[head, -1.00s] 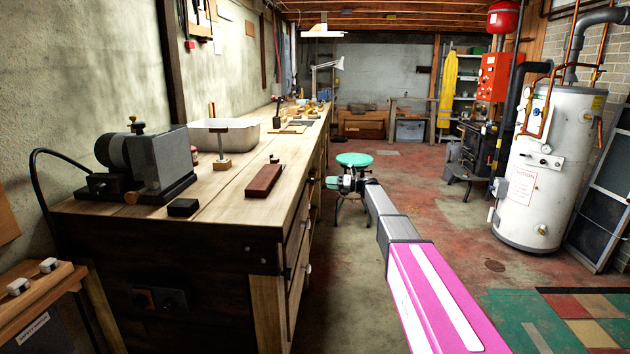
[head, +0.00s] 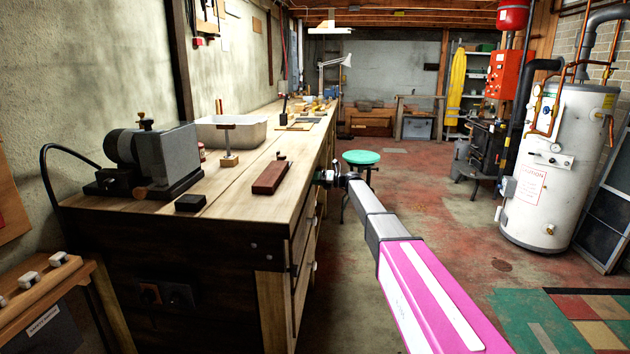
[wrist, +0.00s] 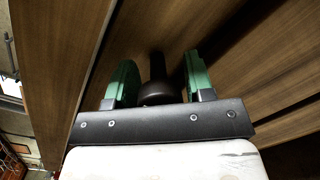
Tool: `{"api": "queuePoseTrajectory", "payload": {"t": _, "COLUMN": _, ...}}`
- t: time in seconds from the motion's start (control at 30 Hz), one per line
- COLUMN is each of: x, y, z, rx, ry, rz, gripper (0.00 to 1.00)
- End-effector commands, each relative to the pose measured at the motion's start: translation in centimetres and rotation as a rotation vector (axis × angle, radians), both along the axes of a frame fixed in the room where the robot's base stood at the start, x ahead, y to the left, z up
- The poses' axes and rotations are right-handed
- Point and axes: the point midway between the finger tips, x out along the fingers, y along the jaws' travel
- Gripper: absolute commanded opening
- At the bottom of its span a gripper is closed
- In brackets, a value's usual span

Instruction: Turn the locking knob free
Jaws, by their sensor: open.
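A dark round knob (wrist: 158,93) on a short dark stem shows in the wrist view, in front of a brown wooden face (wrist: 150,30). My gripper (wrist: 155,82) is open, with one green finger on each side of the knob. A gap shows between the knob and each finger, and I see no contact. In the head view my gripper (head: 326,178) is small, at the right side of the workbench (head: 235,235), by its drawer front. The knob cannot be made out there.
The benchtop holds a grinder (head: 150,160), a pale tub (head: 230,131) and a red-brown block (head: 270,177). A green stool (head: 361,157) stands just beyond my arm. A white tank (head: 552,170) stands at the right. Floor between bench and tank is mostly open.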

Motion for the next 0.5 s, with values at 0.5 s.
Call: {"api": "queuePoseTrajectory", "payload": {"t": 0.5, "x": 0.0, "y": -0.02, "z": -0.01, "rx": -0.001, "ry": -0.008, "rz": 0.0, "gripper": 0.14}}
